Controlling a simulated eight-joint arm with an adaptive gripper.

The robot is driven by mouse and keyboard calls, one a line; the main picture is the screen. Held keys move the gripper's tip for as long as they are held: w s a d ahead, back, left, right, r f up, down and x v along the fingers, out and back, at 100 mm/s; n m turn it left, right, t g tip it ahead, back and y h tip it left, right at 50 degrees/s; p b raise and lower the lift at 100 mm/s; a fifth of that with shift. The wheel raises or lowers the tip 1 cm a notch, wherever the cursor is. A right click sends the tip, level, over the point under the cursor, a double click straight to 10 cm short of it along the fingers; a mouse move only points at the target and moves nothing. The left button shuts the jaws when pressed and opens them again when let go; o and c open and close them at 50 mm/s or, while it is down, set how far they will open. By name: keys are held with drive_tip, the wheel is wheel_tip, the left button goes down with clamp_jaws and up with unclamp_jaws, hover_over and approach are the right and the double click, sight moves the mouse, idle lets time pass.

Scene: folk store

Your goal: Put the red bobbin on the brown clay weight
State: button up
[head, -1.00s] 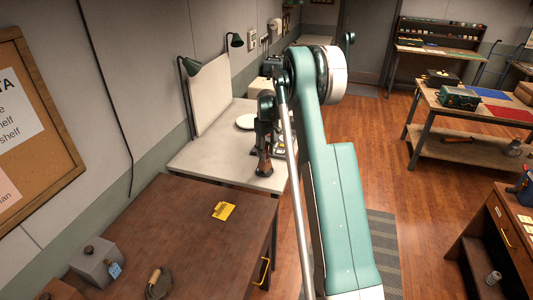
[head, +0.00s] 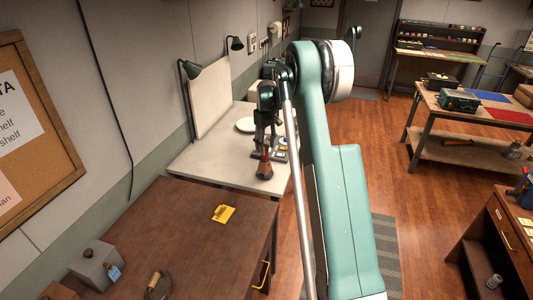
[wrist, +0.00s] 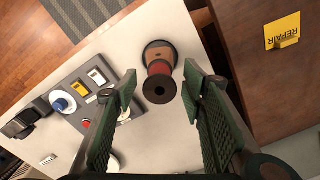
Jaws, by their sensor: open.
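The red bobbin (wrist: 160,71), with a dark round end and a centre hole facing the wrist camera, stands on the brown clay weight (wrist: 158,53). The two look touching and roughly in line. The weight's wider dark lower edge rests on the pale worktop. In the head view the bobbin and the weight (head: 264,170) show as one small upright stack near the worktop's front edge. My gripper (head: 266,147) is just above the stack, pointing down. Its green-padded fingers are open and empty, one on either side of the bobbin in the wrist view, with clear gaps.
A grey switch panel (wrist: 83,97) with a blue knob and a red button lies beside the stack on the pale worktop (head: 205,160). A white plate (head: 245,124) is behind. A brown cabinet (head: 165,235) with a yellow repair tag (head: 223,213) stands in front.

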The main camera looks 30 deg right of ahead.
wheel_tip(320, 180, up, 6)
drive_tip(key=shift+r, duration=0.25)
idle(0.7)
drive_tip(key=shift+s+a+r, duration=0.2)
drive_tip(key=shift+a+r, duration=0.1)
drive_tip(key=shift+r, duration=0.15)
drive_tip(key=s+a+r+m+t, duration=0.1)
drive_tip(key=s+a+r+t, duration=0.1)
drive_tip(key=s+a+r, duration=0.8)
drive_tip(key=s+a+r+t, duration=0.1)
drive_tip(key=s+a+r, duration=0.75)
drive_tip(key=s, duration=0.35)
drive_tip(key=s+a+t, duration=0.1)
drive_tip(key=s+a, duration=0.3)
drive_tip(key=s, duration=0.4)
drive_tip(key=s+a+t, duration=0.1)
drive_tip(key=s+a, duration=0.2)
drive_tip(key=s, duration=0.5)
drive_tip(key=s+a+f+t, duration=0.1)
drive_tip(key=s+a+f, duration=0.1)
drive_tip(key=s, duration=0.5)
drive_tip(key=s+a+f+m+t, duration=0.1)
drive_tip(key=s+a+f, duration=0.2)
drive_tip(key=s+f, duration=0.2)
drive_tip(key=shift+s+a+m, duration=0.2)
drive_tip(key=shift+s+m, duration=0.1)
drive_tip(key=shift+s, duration=1.45)
